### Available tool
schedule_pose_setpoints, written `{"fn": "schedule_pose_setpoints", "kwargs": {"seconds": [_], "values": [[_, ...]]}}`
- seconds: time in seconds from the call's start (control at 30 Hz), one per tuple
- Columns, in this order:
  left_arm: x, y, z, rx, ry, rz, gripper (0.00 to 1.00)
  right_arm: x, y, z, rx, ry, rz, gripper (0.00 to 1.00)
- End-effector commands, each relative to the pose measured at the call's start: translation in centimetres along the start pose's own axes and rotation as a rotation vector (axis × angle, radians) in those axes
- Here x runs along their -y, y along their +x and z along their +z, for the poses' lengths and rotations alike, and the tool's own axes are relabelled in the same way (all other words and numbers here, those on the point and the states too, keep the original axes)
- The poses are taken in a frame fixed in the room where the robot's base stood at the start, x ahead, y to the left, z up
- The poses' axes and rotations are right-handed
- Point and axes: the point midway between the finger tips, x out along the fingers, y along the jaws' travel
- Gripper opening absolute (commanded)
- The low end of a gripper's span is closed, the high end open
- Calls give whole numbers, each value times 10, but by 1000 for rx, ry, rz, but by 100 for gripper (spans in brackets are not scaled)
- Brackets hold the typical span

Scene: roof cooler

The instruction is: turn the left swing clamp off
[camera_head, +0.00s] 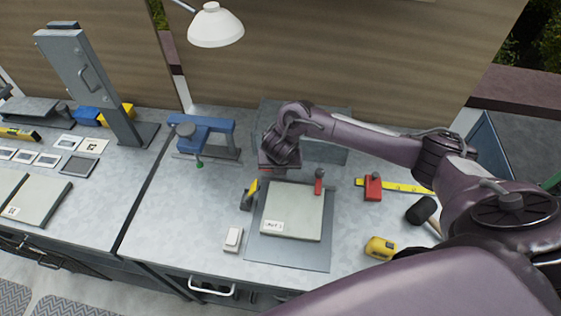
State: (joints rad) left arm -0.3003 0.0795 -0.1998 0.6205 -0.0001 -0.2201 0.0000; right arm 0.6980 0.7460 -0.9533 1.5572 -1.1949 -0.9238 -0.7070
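The left swing clamp (247,197) has a yellow handle and a dark body; it stands at the left edge of a pale labelled block (297,211). Its handle leans up and to the right. A second, red-handled clamp (319,183) stands at the block's back right. The block lies on a grey base plate (262,251). My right arm reaches in from the right, and my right gripper (272,170) is behind the block, up and right of the yellow handle, apart from it in the picture. Its fingers are too small and dark to tell open from shut. My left gripper is out of view.
A blue vise (205,131) stands at the back left of the bench. A white switch box (233,239) is front left of the plate. A red block (372,187), yellow tape measure (381,248) and mallet (420,211) lie right. A lamp (215,25) hangs above.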

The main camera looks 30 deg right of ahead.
Motion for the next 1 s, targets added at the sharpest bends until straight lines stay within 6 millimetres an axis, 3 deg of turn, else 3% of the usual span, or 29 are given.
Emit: {"fn": "schedule_pose_setpoints", "kwargs": {"seconds": [0.5,0.53,0.67,1.0], "values": [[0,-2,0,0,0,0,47,-1,-1,3,5,22,-5,2],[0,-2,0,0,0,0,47,-1,-1,3,5,22,-5,29],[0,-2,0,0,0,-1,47,-1,-1,2,4,20,-5,46],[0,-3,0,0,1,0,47,-1,-4,1,2,18,-4,47]]}}
